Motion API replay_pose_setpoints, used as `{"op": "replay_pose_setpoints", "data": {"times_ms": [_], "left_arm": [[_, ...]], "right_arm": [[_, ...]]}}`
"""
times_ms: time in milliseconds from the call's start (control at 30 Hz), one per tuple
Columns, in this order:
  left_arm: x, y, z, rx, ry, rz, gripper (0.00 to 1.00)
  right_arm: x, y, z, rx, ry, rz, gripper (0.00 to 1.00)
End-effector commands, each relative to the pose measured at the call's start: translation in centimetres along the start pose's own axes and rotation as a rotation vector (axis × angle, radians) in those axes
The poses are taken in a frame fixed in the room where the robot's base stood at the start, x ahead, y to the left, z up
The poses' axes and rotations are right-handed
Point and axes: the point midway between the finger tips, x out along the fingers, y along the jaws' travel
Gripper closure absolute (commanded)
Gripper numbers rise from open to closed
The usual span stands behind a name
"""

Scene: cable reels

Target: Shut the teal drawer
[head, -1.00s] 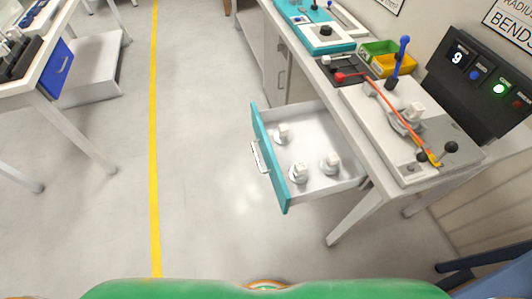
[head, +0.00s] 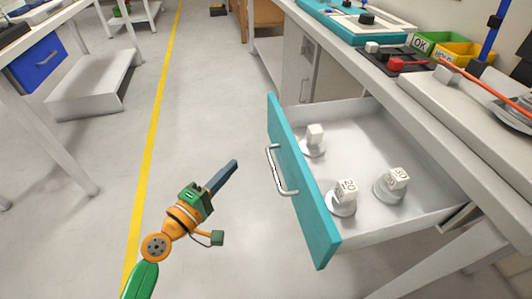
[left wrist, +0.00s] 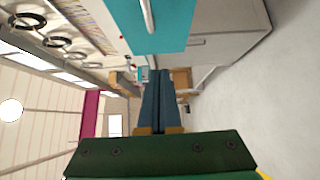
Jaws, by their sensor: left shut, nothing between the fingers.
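The teal drawer (head: 303,185) is pulled well out from under the workbench on the right. Its front has a pale bar handle (head: 281,171), and several white parts are not hidden inside: one (head: 314,139) near the front, one marked 20 (head: 344,195) and one (head: 391,183) further right. My left gripper (head: 234,166) is shut and empty, in the air to the left of the drawer front and apart from it. In the left wrist view the teal front (left wrist: 150,28) and its handle show at the top, beyond the shut fingers (left wrist: 160,85). My right gripper is not in view.
The workbench (head: 400,90) carries a black tray, green and yellow bins (head: 460,50) and a bending fixture. At the left stands another table with a blue drawer (head: 38,62) and a low white step (head: 95,85). The floor between, with a yellow line (head: 155,140), is clear.

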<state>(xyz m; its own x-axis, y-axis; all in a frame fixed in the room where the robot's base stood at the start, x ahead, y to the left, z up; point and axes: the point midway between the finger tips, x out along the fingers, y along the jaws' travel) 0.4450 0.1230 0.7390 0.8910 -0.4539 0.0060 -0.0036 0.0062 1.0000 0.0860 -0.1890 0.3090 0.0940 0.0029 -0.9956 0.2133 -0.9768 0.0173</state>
Motion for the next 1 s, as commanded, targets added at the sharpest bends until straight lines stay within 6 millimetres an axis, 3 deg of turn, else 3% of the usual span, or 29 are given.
{"op": "replay_pose_setpoints", "data": {"times_ms": [200,433,500,700,1000], "left_arm": [[4.5,0.5,0.1,0.0,-0.001,0.001,1.0],[9.4,0.1,0.1,0.003,-0.002,-0.002,1.0],[10.2,0.3,1.2,0.0,-0.002,-0.003,1.0],[11.7,0.1,2.7,0.002,-0.001,-0.004,1.0],[11.9,0.1,2.9,0.005,-0.001,-0.005,1.0]], "right_arm": [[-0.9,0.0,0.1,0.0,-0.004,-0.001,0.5],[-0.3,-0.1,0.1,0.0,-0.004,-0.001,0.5],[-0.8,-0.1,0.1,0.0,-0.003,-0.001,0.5],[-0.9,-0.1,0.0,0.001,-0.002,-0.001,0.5],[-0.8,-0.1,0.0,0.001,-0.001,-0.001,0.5]]}}
